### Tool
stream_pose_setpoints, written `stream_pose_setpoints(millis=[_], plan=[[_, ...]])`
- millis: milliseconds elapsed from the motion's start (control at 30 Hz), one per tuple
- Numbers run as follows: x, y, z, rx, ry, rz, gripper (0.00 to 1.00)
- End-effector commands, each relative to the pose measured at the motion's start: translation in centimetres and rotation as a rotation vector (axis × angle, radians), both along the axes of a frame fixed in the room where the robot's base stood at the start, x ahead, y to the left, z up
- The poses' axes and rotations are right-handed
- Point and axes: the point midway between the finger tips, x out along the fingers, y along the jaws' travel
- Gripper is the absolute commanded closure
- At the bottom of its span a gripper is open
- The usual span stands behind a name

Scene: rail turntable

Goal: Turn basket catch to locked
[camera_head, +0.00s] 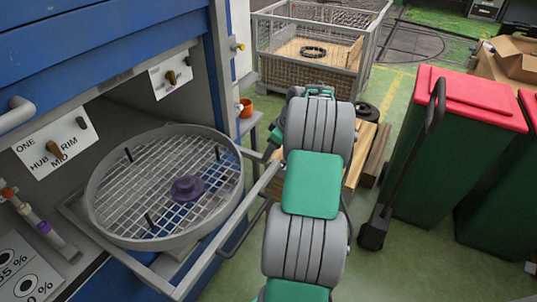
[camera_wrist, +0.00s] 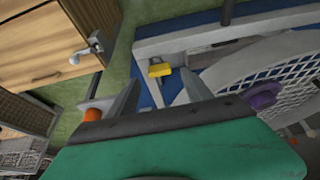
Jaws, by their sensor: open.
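The round grey wire basket (camera_head: 125,215) with a purple hub (camera_head: 187,189) sits on a sliding frame in front of the blue machine. In the wrist view, part of the basket (camera_wrist: 280,70) and its purple hub (camera_wrist: 262,97) show at the right. A small yellow tab (camera_wrist: 160,70) sits on the grey frame rail; it looks like the basket catch, but its setting cannot be read. My gripper (camera_wrist: 160,82) is open, its fingers on either side of the tab in this view. Contact cannot be told.
The blue machine has a plate marked ONE, HUB, MID, RIM (camera_head: 57,148) and a second knob plate (camera_head: 170,75). A wire crate (camera_head: 310,70) stands behind. Green bins with red lids (camera_head: 450,150) stand at right. A wooden-fronted cabinet (camera_wrist: 50,50) is left in the wrist view.

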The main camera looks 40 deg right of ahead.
Motion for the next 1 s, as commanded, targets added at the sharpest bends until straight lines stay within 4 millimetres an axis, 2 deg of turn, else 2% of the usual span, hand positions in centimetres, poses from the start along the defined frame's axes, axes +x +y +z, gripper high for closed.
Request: stream_pose_setpoints(millis=[100,200,467,1000], plan=[[0.8,0.3,-1.8,0.001,0.000,0.000,0.42],[1.1,0.4,-2.7,-0.001,0.001,-0.001,0.42],[1.2,0.4,-3.0,-0.001,0.000,-0.002,0.42],[1.2,0.4,-3.0,-0.001,0.001,-0.003,0.85]])
